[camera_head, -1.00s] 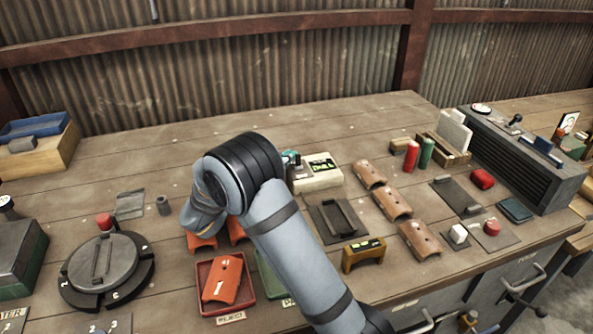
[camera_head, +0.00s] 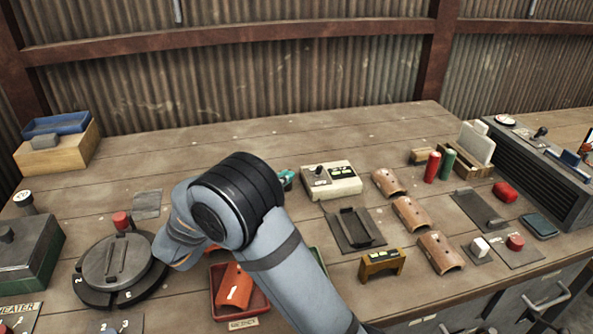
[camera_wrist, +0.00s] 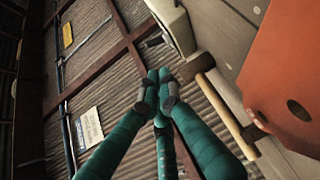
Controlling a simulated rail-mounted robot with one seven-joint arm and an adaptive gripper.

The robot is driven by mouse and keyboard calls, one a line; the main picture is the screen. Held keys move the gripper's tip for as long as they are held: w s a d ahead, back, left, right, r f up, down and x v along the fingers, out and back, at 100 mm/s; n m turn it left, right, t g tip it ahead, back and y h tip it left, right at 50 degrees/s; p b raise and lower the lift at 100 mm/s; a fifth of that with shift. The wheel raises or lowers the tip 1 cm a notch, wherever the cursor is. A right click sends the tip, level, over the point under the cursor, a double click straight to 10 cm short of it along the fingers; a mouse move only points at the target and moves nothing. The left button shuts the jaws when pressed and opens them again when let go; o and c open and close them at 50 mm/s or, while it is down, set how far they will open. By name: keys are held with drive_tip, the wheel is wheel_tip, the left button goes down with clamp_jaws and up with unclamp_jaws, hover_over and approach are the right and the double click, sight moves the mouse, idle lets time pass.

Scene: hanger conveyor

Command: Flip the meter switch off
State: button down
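The meter is probably the beige box (camera_head: 331,186) with small dark display panels, on the bench right of my gripper in the head view. A small dark knob or lever (camera_head: 318,171) shows on its top left; its setting is too small to read. My gripper (camera_head: 287,178) is mostly hidden behind my arm; only teal fingertips show, just left of the box and apparently apart from it. In the wrist view its teal fingers (camera_wrist: 160,76) come together at the tips with nothing visible between them. A pale block edge (camera_wrist: 174,24) shows beyond them.
A black bracket plate (camera_head: 357,230) and a yellow-brown stand (camera_head: 382,263) lie in front of the box. Curved brown tiles (camera_head: 411,213) lie to its right. A red tray (camera_head: 237,312) is beneath my arm. The bench behind the box is clear.

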drive_tip(key=shift+v, duration=1.3)
